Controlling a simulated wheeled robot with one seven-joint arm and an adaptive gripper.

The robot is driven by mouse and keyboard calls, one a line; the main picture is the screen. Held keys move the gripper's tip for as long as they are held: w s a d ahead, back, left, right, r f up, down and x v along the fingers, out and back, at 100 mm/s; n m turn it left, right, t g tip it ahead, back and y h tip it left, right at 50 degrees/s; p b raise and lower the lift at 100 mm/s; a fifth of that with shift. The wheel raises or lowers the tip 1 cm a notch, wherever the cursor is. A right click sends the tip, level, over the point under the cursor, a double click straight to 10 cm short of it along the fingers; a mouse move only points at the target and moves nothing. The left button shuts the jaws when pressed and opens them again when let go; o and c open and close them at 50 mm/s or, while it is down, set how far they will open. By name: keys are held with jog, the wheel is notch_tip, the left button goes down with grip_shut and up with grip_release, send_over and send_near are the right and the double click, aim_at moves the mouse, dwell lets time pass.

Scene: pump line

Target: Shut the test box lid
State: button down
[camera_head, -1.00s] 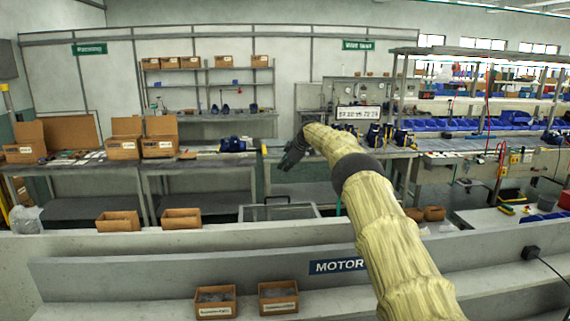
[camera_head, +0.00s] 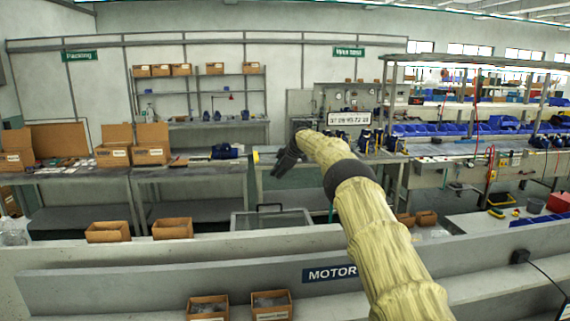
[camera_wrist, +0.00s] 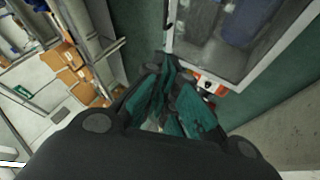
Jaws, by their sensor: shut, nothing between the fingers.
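A clear panel in a grey frame with a dark handle, which looks like the test box lid (camera_head: 272,219), shows at the centre of the head view, behind the front bench. The bench hides its lower part, so I cannot tell its angle. The wrist view shows a clear, grey-framed panel (camera_wrist: 236,62) at upper right, with blue and dark shapes behind it. My gripper (camera_head: 284,165) hangs above and a little right of the handle in the head view, apart from it. Its green-padded fingers (camera_wrist: 172,105) are together and empty, left of and below the panel's corner in the wrist view.
Cardboard bins (camera_head: 108,232) stand left of the lid, and two more (camera_head: 270,304) stand in front. Workbenches (camera_head: 190,174) with boxes and a blue pump line the back. A low wall marked MOTOR (camera_head: 180,280) crosses the front. Floor shows beyond it.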

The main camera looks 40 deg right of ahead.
jog(key=v, duration=1.1)
dwell(0.3)
